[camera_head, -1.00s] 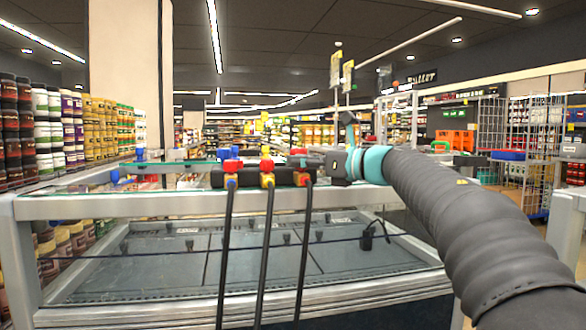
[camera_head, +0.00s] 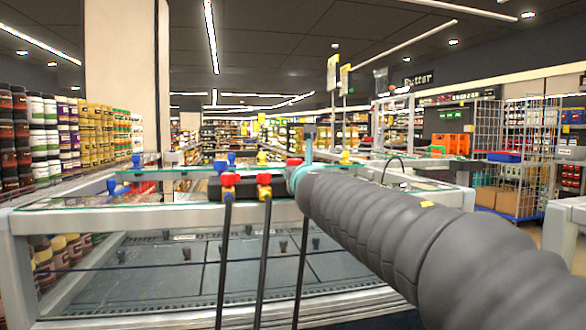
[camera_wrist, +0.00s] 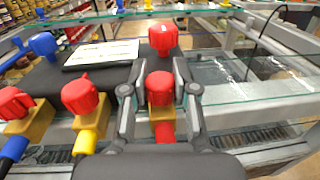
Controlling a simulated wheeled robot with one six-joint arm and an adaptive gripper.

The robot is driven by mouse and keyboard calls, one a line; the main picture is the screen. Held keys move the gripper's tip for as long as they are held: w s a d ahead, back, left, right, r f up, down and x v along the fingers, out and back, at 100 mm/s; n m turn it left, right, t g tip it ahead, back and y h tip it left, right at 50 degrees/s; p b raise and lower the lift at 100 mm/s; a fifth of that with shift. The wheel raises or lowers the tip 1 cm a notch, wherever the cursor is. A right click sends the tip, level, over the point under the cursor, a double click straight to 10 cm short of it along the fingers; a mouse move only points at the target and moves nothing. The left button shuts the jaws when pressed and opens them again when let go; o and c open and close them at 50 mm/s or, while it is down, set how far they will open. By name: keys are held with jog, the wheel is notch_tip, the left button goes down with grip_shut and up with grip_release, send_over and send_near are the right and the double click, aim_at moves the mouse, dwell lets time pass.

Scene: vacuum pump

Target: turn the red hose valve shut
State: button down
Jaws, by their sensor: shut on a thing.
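The red hose valve's red knob (camera_wrist: 160,88) sits on a brass-yellow body with a red hose below it, in the wrist view. My gripper (camera_wrist: 160,80) has one finger on each side of this knob and is shut on it. Two like valves stand to its left: one on the yellow hose (camera_wrist: 80,96) and one on the blue hose (camera_wrist: 15,103). In the head view the dark manifold (camera_head: 248,190) shows left of my arm, with the blue hose valve (camera_head: 228,180) and yellow hose valve (camera_head: 264,180). There my arm hides the red hose valve.
Blue knobs (camera_wrist: 44,44) are at the far left. A glass shelf edge (camera_wrist: 250,112) runs close on the right. Dark hoses hang in front of the freezer case (camera_head: 180,260).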

jog(key=m+h, duration=0.1)
jog(key=h, duration=0.1)
jog(key=m+h, duration=0.1)
jog(key=h, duration=0.1)
jog(key=shift+s+a+f+m, duration=0.1)
jog(key=shift+a+f+m, duration=0.1)
jog(key=shift+m, duration=0.1)
jog(key=m+h, duration=0.2)
jog(key=h, duration=0.1)
jog(key=shift+r+p, duration=0.15)
jog(key=shift+p, duration=0.25)
jog(key=shift+d+m+g+h, duration=0.1)
jog(key=shift+m+g+h, duration=0.4)
jog(key=shift+m+h, duration=0.65)
jog(key=shift+h, duration=0.55)
jog(key=c, duration=0.9)
grip_release()
